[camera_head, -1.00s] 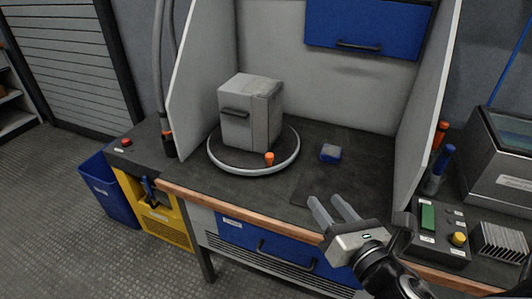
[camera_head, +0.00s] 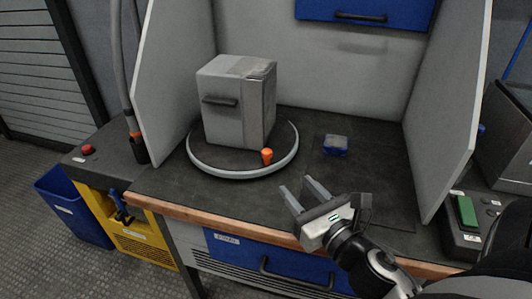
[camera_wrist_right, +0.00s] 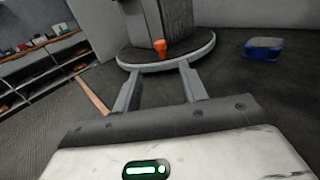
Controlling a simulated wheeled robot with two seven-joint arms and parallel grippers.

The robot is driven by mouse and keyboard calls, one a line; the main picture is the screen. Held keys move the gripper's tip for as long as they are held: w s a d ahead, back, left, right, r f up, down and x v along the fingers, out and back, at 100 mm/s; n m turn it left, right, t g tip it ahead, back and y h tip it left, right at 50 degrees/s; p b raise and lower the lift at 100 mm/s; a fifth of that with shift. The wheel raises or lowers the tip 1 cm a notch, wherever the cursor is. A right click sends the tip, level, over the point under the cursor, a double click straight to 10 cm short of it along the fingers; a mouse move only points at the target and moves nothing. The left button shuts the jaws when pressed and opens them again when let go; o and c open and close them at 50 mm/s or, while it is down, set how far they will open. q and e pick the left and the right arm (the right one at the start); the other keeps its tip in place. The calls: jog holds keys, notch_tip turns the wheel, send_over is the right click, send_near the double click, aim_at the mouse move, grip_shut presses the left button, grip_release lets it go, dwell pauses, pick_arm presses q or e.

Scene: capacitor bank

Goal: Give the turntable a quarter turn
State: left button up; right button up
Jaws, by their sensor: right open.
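The round dark turntable (camera_head: 215,165) with a pale rim sits on the bench and also shows in the right wrist view (camera_wrist_right: 190,55). A grey box with a black handle (camera_head: 225,125) stands on it. An orange peg (camera_head: 267,156) stands upright near the turntable's front right edge; in the right wrist view the peg (camera_wrist_right: 160,47) is just beyond and between the fingers. My right gripper (camera_head: 304,187) is open and empty over the bench's front part, apart from the peg, to its lower right. My left gripper is not in view.
A small blue block with a grey top (camera_head: 336,145) lies right of the turntable. Pale side panels (camera_head: 445,110) close in the bench left and right. A control box with a green part (camera_head: 466,212) stands at right. The bench's wooden front edge (camera_head: 190,215) runs below.

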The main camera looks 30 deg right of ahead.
aim_at(270, 156)
jog(key=w, duration=0.9)
jog(key=w+d+p, duration=0.1)
jog(key=w, duration=0.3)
jog(key=shift+w, duration=0.35)
grip_shut()
